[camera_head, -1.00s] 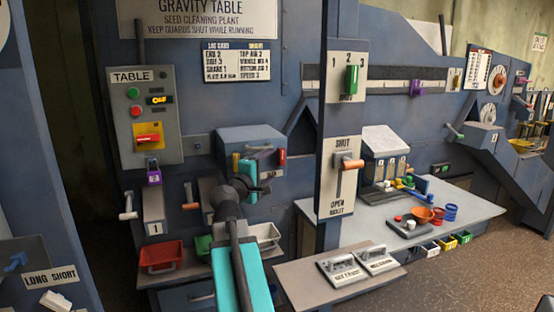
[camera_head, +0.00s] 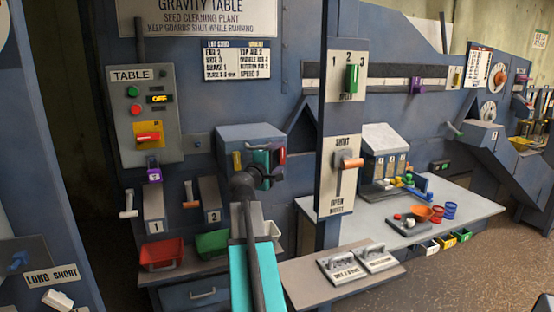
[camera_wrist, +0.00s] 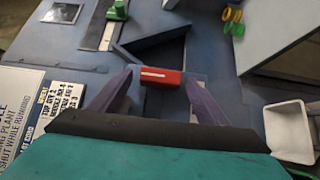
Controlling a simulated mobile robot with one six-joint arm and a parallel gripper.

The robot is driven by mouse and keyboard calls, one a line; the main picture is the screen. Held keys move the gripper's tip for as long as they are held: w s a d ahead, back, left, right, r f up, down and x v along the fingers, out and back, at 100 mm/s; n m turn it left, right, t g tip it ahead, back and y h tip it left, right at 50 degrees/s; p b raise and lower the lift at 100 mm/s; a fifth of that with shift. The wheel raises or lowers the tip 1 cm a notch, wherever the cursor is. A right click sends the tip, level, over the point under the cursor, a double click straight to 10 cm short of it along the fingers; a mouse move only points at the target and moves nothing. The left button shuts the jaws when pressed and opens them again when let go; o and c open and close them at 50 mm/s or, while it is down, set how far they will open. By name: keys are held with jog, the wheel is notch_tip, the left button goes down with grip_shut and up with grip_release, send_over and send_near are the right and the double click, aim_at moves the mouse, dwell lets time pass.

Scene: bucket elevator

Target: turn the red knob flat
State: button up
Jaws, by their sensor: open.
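The red knob (camera_wrist: 161,76) is a short red bar with a white line along it. In the wrist view it lies nearly level across the picture, between the two purple fingertips of my gripper (camera_wrist: 159,74). The fingers are open, with a small gap showing on each side of the knob. I cannot tell how deep the fingertips reach around it. In the head view, a red knob (camera_head: 281,154) shows at the right of the blue-grey box (camera_head: 245,134), with my gripper in front of the box, hiding part of it.
The TABLE panel (camera_head: 145,112) at left has another red handle on a yellow plate. A post with a green knob (camera_head: 352,78) and an orange-handled lever (camera_head: 348,164) stands right of my gripper. Red (camera_head: 161,254) and green (camera_head: 212,244) trays are below.

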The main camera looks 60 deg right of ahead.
jog(key=c, duration=0.9)
jog(key=shift+a, duration=0.25)
jog(key=shift+c, duration=0.8)
jog(key=shift+d, duration=0.15)
jog(key=shift+r, duration=0.1)
